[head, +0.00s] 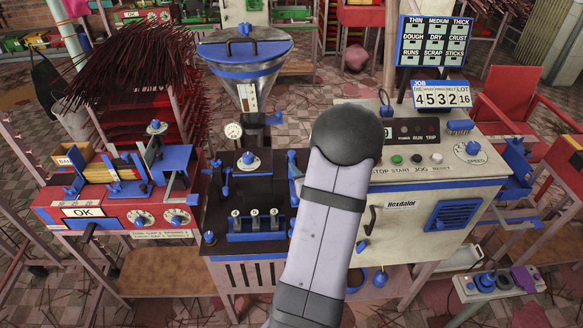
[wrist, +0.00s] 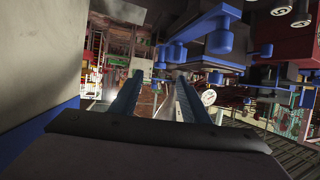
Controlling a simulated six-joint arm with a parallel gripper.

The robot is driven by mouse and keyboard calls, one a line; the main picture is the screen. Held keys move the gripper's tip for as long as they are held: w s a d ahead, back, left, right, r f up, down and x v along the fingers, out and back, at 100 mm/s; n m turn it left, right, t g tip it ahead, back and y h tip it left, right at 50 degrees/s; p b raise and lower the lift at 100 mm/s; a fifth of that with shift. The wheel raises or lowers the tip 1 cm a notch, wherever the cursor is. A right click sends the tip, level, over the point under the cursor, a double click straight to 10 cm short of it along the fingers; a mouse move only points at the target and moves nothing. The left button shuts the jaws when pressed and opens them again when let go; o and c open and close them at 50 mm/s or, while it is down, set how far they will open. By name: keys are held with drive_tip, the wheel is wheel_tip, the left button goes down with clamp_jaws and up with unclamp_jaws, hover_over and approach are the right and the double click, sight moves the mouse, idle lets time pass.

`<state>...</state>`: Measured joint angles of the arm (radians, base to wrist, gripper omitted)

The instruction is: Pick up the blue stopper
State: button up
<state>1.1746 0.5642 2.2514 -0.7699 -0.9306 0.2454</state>
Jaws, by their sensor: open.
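Several small blue pieces could be the blue stopper, and I cannot tell which one it is. One small blue knob (head: 380,279) shows below the right-hand cabinet in the head view. Another small blue piece (head: 210,238) is at the front left corner of the dark machine. My gripper (wrist: 159,77) is open in the wrist view, with two blue fingers apart and nothing seen between them. In the head view my arm crosses the middle and hides the gripper and part of the machine.
A cream cabinet with a control panel (head: 425,172) stands right of my arm. A red unit marked OK (head: 100,213) is at the left. A blue-rimmed hopper (head: 246,60) rises at the back. In the wrist view, blue machine parts (wrist: 215,35) hang close at upper right.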

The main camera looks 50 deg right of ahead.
sight(293, 156)
drive_tip(key=p+x, duration=0.1)
drive_tip(key=x, duration=0.4)
drive_tip(key=shift+w+p, duration=0.2)
drive_tip(key=shift+p, duration=0.15)
drive_tip(key=shift+w+d+f, duration=0.35)
drive_tip(key=shift+w+d, duration=0.05)
drive_tip(key=shift+w, duration=0.1)
drive_tip(key=shift+p+x, duration=1.35)
drive_tip(key=shift+x, duration=1.25)
drive_tip(key=shift+f, duration=0.15)
clamp_jaws()
